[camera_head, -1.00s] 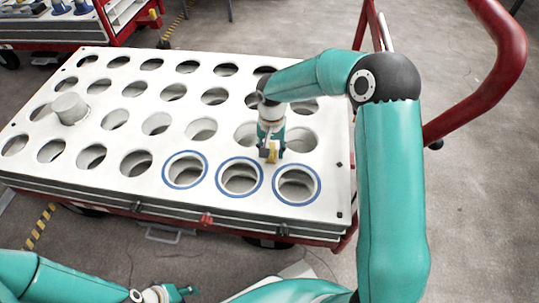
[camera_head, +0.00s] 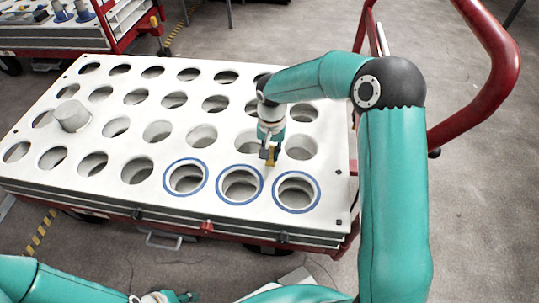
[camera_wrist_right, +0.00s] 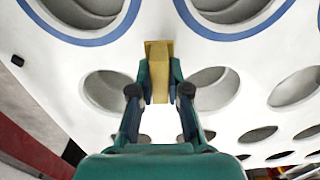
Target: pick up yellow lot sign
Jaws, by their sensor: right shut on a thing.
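The yellow lot sign (camera_wrist_right: 159,72) is a small yellow block between the fingers of my right gripper (camera_wrist_right: 158,80) in the right wrist view. Its foot is at or close to the white board, and I cannot tell whether it touches. In the head view the sign (camera_head: 271,157) shows small at the fingertips of my right gripper (camera_head: 270,150), among the holes just behind the blue-ringed ones. My right gripper is shut on it. My left gripper (camera_head: 178,297) is at the bottom edge, in front of the cart, partly cut off, and its jaws are not clear.
The white board (camera_head: 222,133) has rows of round holes, and three front holes have blue rings (camera_head: 240,185). A grey-white cylinder (camera_head: 72,115) stands in a hole at left. A red cart handle (camera_head: 490,75) rises at right. Another cart (camera_head: 85,35) stands at the back left.

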